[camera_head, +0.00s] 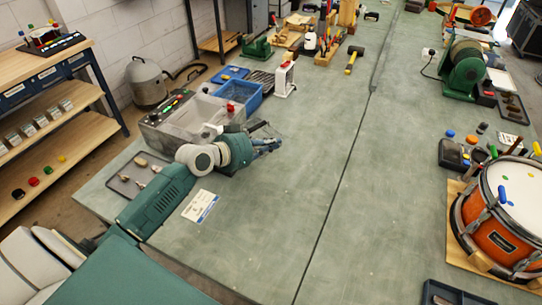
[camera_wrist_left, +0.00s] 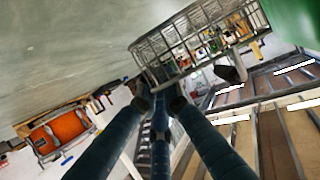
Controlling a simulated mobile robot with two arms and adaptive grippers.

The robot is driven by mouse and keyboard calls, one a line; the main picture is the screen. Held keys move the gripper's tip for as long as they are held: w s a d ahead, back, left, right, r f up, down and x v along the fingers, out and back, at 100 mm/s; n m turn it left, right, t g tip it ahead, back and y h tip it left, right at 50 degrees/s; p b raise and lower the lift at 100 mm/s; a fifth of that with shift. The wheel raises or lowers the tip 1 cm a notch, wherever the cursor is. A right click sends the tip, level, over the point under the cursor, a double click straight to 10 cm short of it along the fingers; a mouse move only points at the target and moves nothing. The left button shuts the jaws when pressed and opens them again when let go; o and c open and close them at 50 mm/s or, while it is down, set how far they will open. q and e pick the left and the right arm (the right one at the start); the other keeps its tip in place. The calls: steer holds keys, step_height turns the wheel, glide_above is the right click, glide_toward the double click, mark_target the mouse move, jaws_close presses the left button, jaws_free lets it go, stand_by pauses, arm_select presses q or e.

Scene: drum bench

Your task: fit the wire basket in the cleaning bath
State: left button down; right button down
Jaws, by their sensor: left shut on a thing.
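My left gripper (camera_head: 268,143) is shut on the wire basket and holds it over the bench, just right of the cleaning bath. In the left wrist view the wire basket (camera_wrist_left: 190,42) is a silvery mesh box with small parts showing inside, and the fingertips (camera_wrist_left: 160,95) meet its near edge. In the head view the basket is mostly hidden, with only dark wire showing at the gripper. The cleaning bath (camera_head: 154,131) is a grey metal box with a control strip on its left; my arm hides part of its front. My right gripper is out of view.
A blue tub (camera_head: 250,101) stands behind the bath, near a white stand (camera_head: 285,78). A grey tray (camera_head: 124,185) with small parts and a printed card (camera_head: 201,205) lie in front. The bench middle is clear; an orange drum (camera_head: 490,235) stands at the right.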

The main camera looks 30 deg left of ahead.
arm_select(q)
steer(key=shift+f, duration=3.1)
steer(key=shift+b, duration=0.3)
steer(key=shift+f, duration=0.2)
steer(key=c, duration=1.9)
jaws_free()
steer(key=shift+r, duration=0.15)
